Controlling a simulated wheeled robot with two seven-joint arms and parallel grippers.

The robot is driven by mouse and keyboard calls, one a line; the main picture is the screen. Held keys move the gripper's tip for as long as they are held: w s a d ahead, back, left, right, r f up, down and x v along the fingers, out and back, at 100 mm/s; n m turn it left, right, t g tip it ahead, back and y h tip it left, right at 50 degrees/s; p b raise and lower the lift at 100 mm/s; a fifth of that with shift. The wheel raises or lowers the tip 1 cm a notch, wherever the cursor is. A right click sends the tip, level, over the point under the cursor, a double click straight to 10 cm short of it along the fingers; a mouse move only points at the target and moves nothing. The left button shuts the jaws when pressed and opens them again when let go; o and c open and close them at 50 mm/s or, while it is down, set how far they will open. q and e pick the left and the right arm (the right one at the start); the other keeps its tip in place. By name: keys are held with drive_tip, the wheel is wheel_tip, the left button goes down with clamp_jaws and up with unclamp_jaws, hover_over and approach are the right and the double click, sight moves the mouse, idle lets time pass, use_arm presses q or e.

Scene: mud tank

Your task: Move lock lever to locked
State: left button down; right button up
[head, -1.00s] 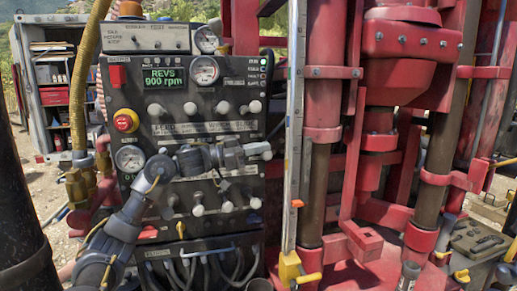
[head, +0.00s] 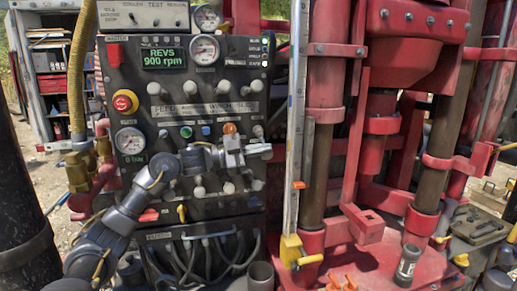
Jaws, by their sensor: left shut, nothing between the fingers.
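The control panel (head: 247,72) stands at left centre, with rows of white-knobbed levers and coloured buttons. I cannot tell for sure which part is the lock lever. A small yellow lever (head: 181,213) sits low on the panel, pointing down. My left gripper (head: 262,150) is shut and empty in front of the panel's right part, below the coloured button row, with its tips pointing right. It hides some of the panel behind it. I cannot tell whether it touches a knob. My right gripper is out of view.
A vertical rail (head: 294,130) with a yellow-handled clamp (head: 291,250) stands right of the panel. The red drill rig (head: 410,55) fills the right side. A yellow hose (head: 80,80) hangs left of the panel. Cables (head: 215,255) loop below it.

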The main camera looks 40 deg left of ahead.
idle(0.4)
use_arm(q)
drive_tip(key=s+a+r+b, duration=0.2)
drive_tip(key=s+a, duration=0.3)
drive_tip(key=s, duration=0.3)
drive_tip(key=shift+b, duration=0.6)
